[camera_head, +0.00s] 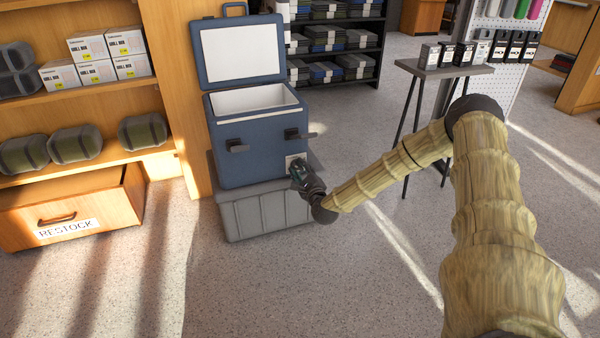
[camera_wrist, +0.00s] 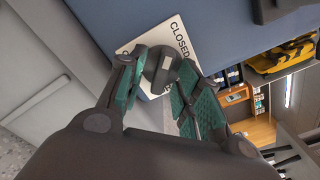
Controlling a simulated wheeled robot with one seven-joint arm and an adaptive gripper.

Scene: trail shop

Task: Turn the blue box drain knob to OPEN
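The blue box (camera_head: 253,137) stands with its lid up on a grey crate (camera_head: 265,209). Its drain knob (camera_wrist: 162,69) is dark and sits on a white label plate (camera_wrist: 172,35) low on the box front, at the right. The word CLOSED reads on the plate; other lettering is mostly hidden by the knob and my fingers. My gripper (camera_wrist: 163,60) is at the knob, one green-padded finger on each side. The fingertips are very near or touching it; I cannot tell whether they press on it. In the head view my gripper (camera_head: 300,174) covers much of the plate.
A wooden shelf (camera_head: 90,165) with a RESTOCK drawer (camera_head: 70,212) stands at left. A small tall table (camera_head: 445,72) with dark boxes stands at right. The floor in front is clear.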

